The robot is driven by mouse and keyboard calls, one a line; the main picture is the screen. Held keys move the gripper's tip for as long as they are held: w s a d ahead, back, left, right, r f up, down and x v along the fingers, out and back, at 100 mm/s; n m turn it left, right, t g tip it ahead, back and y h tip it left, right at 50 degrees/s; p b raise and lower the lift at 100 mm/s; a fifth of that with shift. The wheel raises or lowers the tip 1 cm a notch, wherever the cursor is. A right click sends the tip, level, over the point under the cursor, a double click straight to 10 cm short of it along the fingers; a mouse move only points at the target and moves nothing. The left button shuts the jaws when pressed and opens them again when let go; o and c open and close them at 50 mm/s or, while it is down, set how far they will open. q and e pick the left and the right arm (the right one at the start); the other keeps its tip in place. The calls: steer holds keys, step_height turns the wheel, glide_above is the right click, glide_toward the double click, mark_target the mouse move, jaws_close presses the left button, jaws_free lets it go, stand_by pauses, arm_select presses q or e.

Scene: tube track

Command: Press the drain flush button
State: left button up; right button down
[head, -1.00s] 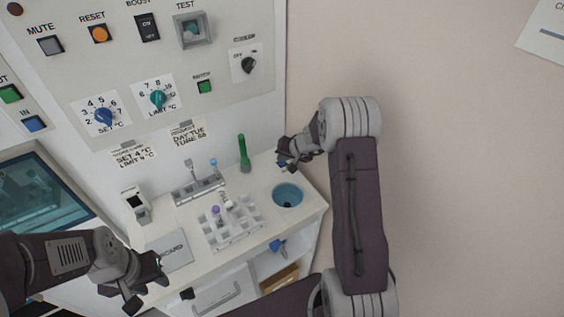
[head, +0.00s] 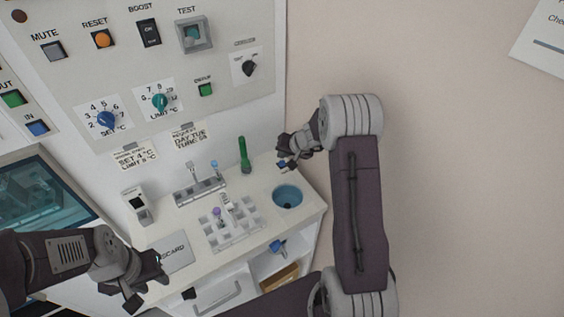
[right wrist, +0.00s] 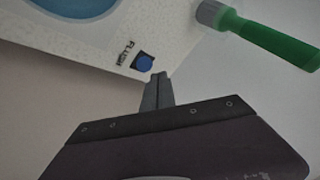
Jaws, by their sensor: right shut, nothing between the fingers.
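The flush button is a blue round button (right wrist: 144,63) in a dark square, beside the printed word FLUSH, on the white counter near its edge. In the head view a small blue spot (head: 282,164) shows by my right gripper's tip. My right gripper (right wrist: 159,76) is shut and empty, and its tips appear just beside the button in the right wrist view. I cannot tell whether they touch the counter. It also shows in the head view (head: 287,166). My left gripper (head: 148,280) has its fingers apart, empty, near the counter's front left.
The blue drain basin (head: 287,197) is sunk in the counter near the button. A green-handled tool (head: 245,155) stands behind. A white tube rack (head: 232,236), a metal rack (head: 199,190) and a discard plate (head: 172,252) stand further left. The control panel (head: 120,70) rises behind.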

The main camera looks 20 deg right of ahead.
mark_target(283, 163)
steer(key=shift+r+p, duration=1.45)
steer(key=shift+r, duration=0.9)
steer(key=shift+f, duration=0.1)
